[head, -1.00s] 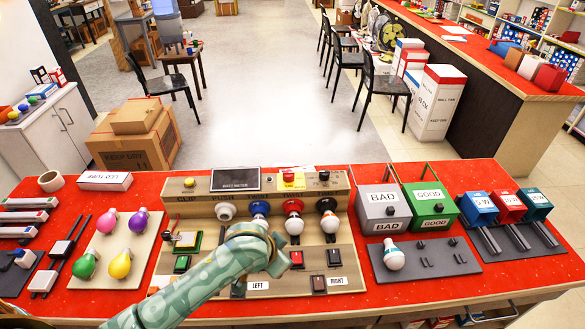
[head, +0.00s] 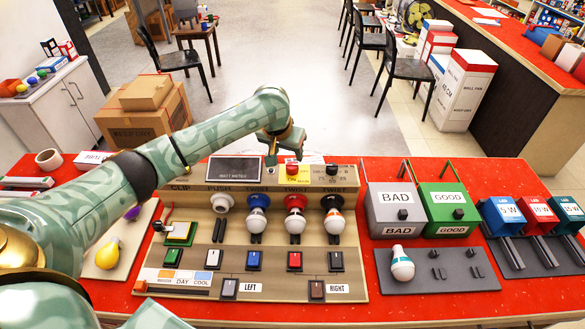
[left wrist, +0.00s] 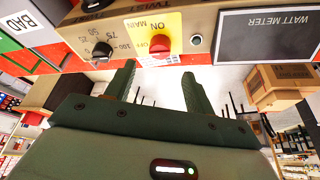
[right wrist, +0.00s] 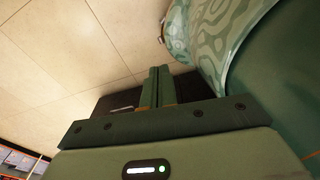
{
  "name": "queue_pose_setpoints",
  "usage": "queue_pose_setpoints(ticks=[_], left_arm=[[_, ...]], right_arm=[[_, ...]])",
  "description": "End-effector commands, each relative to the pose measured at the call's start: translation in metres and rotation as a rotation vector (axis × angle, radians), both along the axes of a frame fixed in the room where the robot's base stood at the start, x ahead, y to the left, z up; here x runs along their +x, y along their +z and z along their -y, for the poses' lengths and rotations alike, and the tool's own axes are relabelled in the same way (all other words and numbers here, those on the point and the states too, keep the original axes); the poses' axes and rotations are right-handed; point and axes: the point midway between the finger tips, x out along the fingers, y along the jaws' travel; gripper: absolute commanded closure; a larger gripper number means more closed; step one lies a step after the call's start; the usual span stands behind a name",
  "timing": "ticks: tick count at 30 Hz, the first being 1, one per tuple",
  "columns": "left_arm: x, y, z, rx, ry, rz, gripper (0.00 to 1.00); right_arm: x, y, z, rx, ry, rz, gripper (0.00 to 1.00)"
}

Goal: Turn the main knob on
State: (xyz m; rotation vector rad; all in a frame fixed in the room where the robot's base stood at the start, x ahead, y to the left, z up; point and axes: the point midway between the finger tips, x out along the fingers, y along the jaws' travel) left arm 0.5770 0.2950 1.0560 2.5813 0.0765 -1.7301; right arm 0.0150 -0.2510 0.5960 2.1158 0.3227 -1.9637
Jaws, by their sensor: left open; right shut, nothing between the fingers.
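The main knob (head: 292,169) is a red knob on a yellow plate at the top back of the test panel (head: 350,275). In the left wrist view the red knob (left wrist: 160,45) sits beside the words MAIN, ON and OFF. My left gripper (head: 285,150) hangs at the panel's back edge, close to the knob. In the left wrist view its fingers (left wrist: 158,72) are spread, with the knob just beyond and between the tips; I see no contact. My right gripper (right wrist: 159,74) is shut and empty, away from the panel, in the right wrist view only.
A black knob (head: 332,171) is right of the main knob and a watt meter screen (head: 234,170) is left. Bulbs in sockets and switches line the panel. Grey BAD (head: 388,212) and green GOOD (head: 440,212) boxes stand to the right. My left arm covers the left side.

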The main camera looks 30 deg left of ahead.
Motion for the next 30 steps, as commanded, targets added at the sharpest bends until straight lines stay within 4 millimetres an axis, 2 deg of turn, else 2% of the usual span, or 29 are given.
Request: queue_pose_setpoints(ticks=[1, 3, 9, 14, 23, 27, 28, 30], left_arm=[[0.005, -0.019, 0.0, 0.0, 0.001, -0.003, 0.46], [0.011, -0.034, 0.0, 0.0, -0.001, -0.002, 0.46], [0.025, -0.065, -0.001, 0.0, -0.001, -0.001, 0.46], [0.03, -0.074, -0.002, 0.002, -0.002, 0.001, 0.46], [0.031, -0.074, -0.001, 0.001, -0.003, 0.003, 0.46], [0.031, -0.074, -0.002, 0.001, -0.003, 0.002, 0.85], [0.031, -0.074, -0.002, 0.001, -0.003, 0.002, 0.9], [0.031, -0.074, -0.002, 0.001, -0.003, 0.002, 0.9]], right_arm=[[0.001, -0.012, 0.0, 0.0, 0.0, 0.0, 1.0], [0.004, -0.019, 0.0, 0.001, 0.0, 0.003, 1.0], [0.006, -0.035, -0.001, 0.001, 0.0, 0.004, 1.0], [0.005, -0.039, 0.0, 0.001, -0.001, 0.002, 1.0], [0.005, -0.039, 0.001, -0.001, -0.001, 0.002, 1.0], [0.005, -0.039, 0.002, -0.003, 0.0, 0.001, 1.0], [0.004, -0.039, 0.002, -0.003, 0.0, 0.001, 1.0], [0.004, -0.039, 0.003, -0.003, 0.0, 0.001, 1.0]])
